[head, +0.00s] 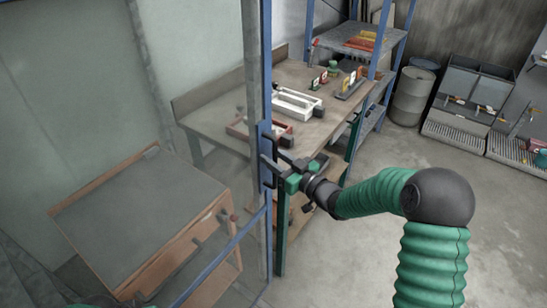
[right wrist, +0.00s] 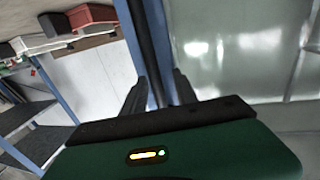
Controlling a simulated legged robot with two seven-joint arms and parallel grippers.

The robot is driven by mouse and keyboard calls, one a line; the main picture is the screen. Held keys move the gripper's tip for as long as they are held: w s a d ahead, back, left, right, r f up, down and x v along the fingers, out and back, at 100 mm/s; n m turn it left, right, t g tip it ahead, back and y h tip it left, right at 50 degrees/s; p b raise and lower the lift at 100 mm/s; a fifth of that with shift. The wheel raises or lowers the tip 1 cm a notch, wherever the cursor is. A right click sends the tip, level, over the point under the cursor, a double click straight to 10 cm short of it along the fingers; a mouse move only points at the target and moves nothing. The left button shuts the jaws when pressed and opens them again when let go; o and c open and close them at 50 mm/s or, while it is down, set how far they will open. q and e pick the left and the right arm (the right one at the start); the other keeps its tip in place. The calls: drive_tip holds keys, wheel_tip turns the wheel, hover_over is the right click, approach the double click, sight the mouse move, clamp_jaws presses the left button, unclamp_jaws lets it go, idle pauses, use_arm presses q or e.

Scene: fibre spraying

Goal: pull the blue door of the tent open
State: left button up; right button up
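The blue door of the tent has a blue frame post (head: 267,70) and a clear panel that shows the bench behind it. A dark upright handle (head: 276,148) sits on the blue post; it also shows in the right wrist view (right wrist: 146,45). My right gripper (head: 267,170) is at the handle, just below its middle. In the right wrist view my right fingers (right wrist: 158,85) are apart, one on each side of the dark handle, with gaps visible.
Inside stands a wooden workbench (head: 205,110) with a white tray (head: 297,103) and a red tray (head: 240,130). A grey barrel (head: 411,95) and bins stand at the back right. Open floor lies at right.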

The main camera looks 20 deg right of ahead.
drive_tip(key=shift+d, duration=0.25)
clamp_jaws()
drive_tip(key=shift+f, duration=0.1)
idle(0.8)
